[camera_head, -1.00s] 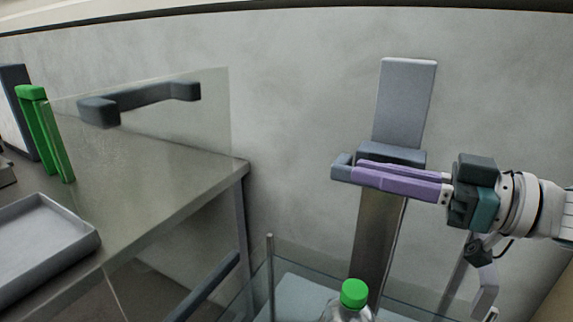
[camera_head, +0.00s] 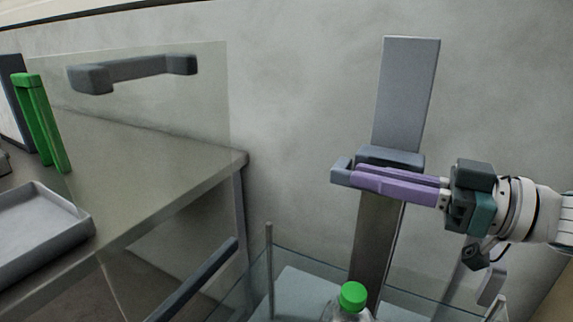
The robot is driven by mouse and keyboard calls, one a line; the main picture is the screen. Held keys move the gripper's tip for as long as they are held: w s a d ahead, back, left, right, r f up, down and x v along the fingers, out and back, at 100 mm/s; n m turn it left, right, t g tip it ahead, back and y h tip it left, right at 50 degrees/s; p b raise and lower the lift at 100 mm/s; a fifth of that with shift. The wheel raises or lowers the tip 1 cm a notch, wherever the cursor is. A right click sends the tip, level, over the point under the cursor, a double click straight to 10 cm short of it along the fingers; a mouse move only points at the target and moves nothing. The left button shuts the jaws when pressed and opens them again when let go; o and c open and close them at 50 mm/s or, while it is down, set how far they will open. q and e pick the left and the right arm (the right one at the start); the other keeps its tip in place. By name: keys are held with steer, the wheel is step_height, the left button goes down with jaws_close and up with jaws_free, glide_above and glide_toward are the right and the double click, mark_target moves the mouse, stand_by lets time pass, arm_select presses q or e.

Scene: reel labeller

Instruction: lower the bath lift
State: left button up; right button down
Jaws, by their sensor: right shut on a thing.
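The bath lift is an upright post (camera_head: 405,95) with a dark carriage block (camera_head: 390,157) around its middle. A dark handle (camera_head: 341,170) sticks out from the carriage to the left. My right gripper (camera_head: 360,178) reaches in from the right, its purple fingers shut on the handle, partly hiding it. Below stands a clear-walled bath (camera_head: 285,262), cut off by the lower frame edge. A clear bottle with a green cap (camera_head: 352,295) shows at the bottom, in front of the post. My left gripper is not in view.
At left is a grey bench (camera_head: 150,180) with a shallow grey tray (camera_head: 40,235). A clear panel with a dark handle (camera_head: 135,70) stands over the bench, near a green upright handle-shaped thing (camera_head: 40,120). A plain wall is behind.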

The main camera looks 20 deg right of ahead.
mark_target(361, 270)
step_height(361, 270, down, 16)
steer(key=b, duration=1.1)
steer(key=shift+r+b, duration=0.15)
steer(key=shift+b, duration=0.25)
steer(key=c, duration=0.9)
jaws_free()
steer(key=shift+r, duration=0.1)
step_height(361, 270, up, 19)
steer(key=p, duration=0.8)
steer(key=shift+f, duration=0.2)
steer(key=shift+r, duration=0.7)
